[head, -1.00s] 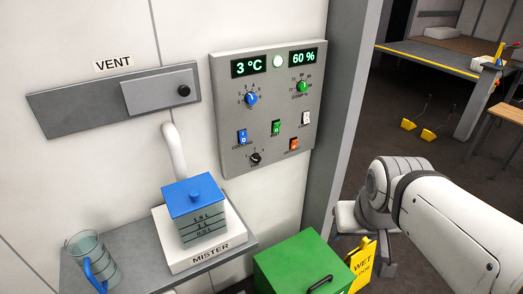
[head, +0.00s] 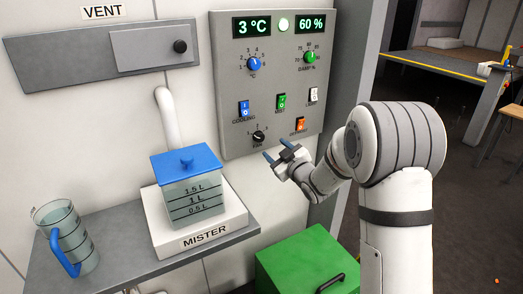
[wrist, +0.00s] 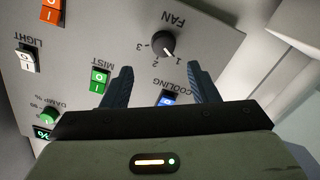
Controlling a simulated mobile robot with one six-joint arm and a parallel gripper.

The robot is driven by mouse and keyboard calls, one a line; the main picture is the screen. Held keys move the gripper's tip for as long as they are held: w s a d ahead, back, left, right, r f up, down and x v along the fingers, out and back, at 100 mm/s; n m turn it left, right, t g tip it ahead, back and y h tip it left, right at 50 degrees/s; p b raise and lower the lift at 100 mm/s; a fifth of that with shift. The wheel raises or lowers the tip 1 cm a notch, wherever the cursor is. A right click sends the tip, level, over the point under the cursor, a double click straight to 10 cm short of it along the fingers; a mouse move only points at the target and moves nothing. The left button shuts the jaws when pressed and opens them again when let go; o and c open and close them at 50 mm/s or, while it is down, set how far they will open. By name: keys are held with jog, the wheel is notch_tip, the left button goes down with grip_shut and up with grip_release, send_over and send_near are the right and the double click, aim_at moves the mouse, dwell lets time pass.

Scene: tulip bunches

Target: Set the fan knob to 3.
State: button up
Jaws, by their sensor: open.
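The black fan knob (head: 258,137) is at the lower left of the grey control panel (head: 228,80). In the wrist view the fan knob (wrist: 163,44) shows its white pointer towards the 1; the marks 1, 2 and 3 are printed around it. My gripper (head: 276,149) is just right of and slightly below the knob in the head view. In the wrist view my gripper (wrist: 160,69) has its two blue fingers spread with nothing between them, and the knob appears beyond the tips, between their lines. The fingers look apart from the knob.
The blue cooling switch (head: 244,108), green mist switch (head: 282,101) and orange switch (head: 300,124) are near the knob. The blue-lidded tank (head: 190,195) on the mister and a pitcher (head: 66,240) stand on the shelf below. A green box (head: 305,262) is lower right.

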aim_at(260, 139)
jog(key=p+x, duration=0.1)
jog(key=x, duration=0.7)
jog(key=shift+s+a+f, duration=0.1)
jog(key=shift+a+f, duration=0.05)
jog(key=shift+a, duration=0.1)
jog(key=shift+c, duration=0.4)
jog(key=shift+a, duration=0.1)
jog(key=c, duration=0.9)
